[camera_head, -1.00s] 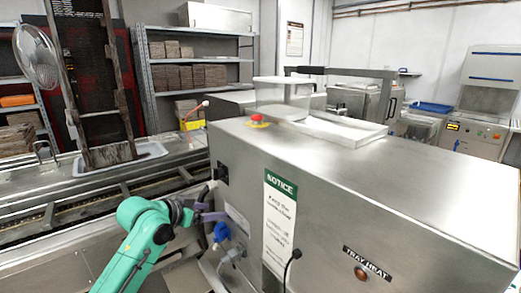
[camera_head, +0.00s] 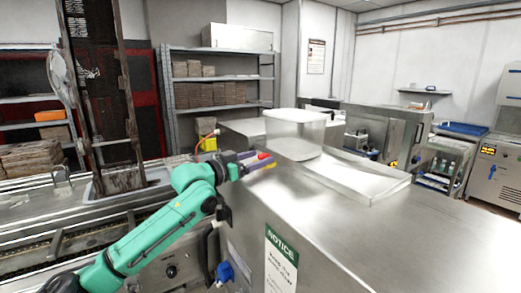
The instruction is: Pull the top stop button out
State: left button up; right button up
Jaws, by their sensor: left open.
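The red top stop button (camera_head: 264,156) is on top of the steel machine (camera_head: 330,225), near its far left edge. Only part of its red cap shows; the fingers hide much of the rest. My left gripper (camera_head: 257,160) is open at the button, with its purple fingers pointing right. The red cap shows by the fingertips, seemingly between them. I cannot tell whether they touch it. My right gripper is not in view.
A shallow white tray (camera_head: 352,175) lies farther right on the machine. The nearer steel top is clear. A dark upright frame (camera_head: 105,95) stands at left.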

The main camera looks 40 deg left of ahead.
pick_arm(q)
jog(key=shift+w+d, duration=0.1)
jog(key=shift+w, duration=0.65)
jog(key=shift+s, duration=0.1)
grip_shut()
dwell(0.8)
